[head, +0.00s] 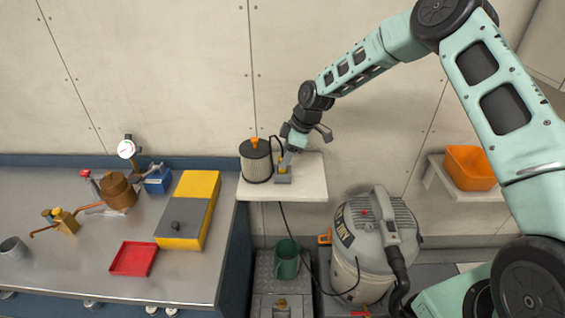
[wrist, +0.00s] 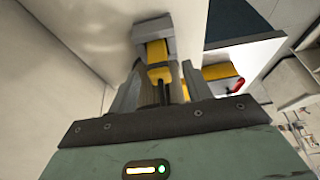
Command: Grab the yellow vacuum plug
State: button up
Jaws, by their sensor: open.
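The yellow vacuum plug (head: 283,168) sits at a grey holder (head: 283,179) on the small white shelf. In the wrist view the yellow plug (wrist: 158,62) is partly inside the grey holder (wrist: 152,29), and its dark cord runs back between my fingers. My gripper (head: 290,152) is at the plug from above, largely covering it in the head view. In the wrist view my gripper (wrist: 160,82) is open, with one finger on each side of the plug's near end and cord. Whether either finger touches the plug cannot be told.
A filter canister (head: 256,163) with an orange top stands close left of the holder on the white shelf (head: 306,190). The grey vacuum (head: 372,240) and a green mug (head: 287,262) are below. A metal bench (head: 95,265) lies left; an orange bin (head: 470,168) is right.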

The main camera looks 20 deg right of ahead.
jog(key=shift+x, duration=1.15)
grip_shut()
